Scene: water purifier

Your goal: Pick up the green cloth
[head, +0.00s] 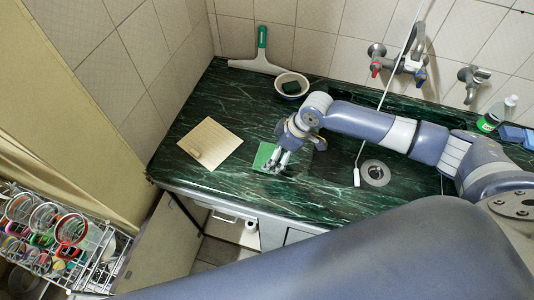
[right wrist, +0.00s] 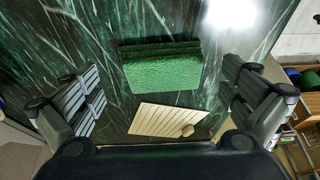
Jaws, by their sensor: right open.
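The green cloth (head: 262,154) lies on the dark green marble counter (head: 330,185), partly hidden by my right gripper in the head view. In the right wrist view the cloth (right wrist: 162,68) is a thick folded green block in the upper middle, between the two fingers in the picture. My right gripper (head: 277,163) is over the cloth's right side. Its fingers are spread wide with nothing held between them, as the right wrist view also shows (right wrist: 162,82). The exact height above the cloth is hard to tell. My left gripper is not in view.
A beige board (head: 209,135) with a small knob lies left of the cloth. A bowl (head: 291,86) with a dark green thing in it and a squeegee (head: 259,61) stand behind. A drain (head: 375,172) is to the right. A dish rack (head: 62,240) is at lower left.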

